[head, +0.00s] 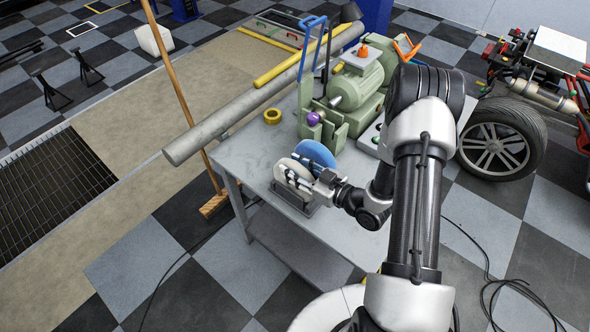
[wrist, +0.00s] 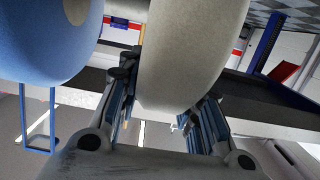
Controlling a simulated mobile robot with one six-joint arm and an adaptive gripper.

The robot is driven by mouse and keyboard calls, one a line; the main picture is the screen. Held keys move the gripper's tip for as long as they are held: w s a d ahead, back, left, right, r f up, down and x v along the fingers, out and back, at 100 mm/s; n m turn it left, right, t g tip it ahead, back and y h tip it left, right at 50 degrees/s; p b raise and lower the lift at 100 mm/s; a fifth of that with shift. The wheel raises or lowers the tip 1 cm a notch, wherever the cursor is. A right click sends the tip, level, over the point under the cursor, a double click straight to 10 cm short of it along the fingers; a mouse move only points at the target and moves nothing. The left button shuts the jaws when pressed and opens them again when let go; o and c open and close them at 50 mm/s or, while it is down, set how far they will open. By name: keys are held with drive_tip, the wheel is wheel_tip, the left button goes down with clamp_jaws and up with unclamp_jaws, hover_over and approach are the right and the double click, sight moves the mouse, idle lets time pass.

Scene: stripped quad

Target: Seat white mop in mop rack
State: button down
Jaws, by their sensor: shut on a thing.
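The white mop (head: 288,172) is a thick pale disc standing on edge in the head view, low over the grey mop rack (head: 292,203) on the bench. In the wrist view the white mop (wrist: 190,45) is between the two fingers. My gripper (head: 303,176) is shut on it, reaching in from the right; it also shows in the wrist view (wrist: 165,105). A blue mop (head: 316,153) stands upright just behind, and at the left of the wrist view (wrist: 45,40). The lower edge of the white mop and its contact with the rack are not clear.
The grey bench (head: 245,150) carries a green polishing machine (head: 355,88), a yellow tape roll (head: 272,116) and a long grey pipe (head: 215,128). A broom (head: 178,85) stands beside the bench. The bench top left of the rack is clear.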

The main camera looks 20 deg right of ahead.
drive_tip(key=c, duration=1.1)
unclamp_jaws()
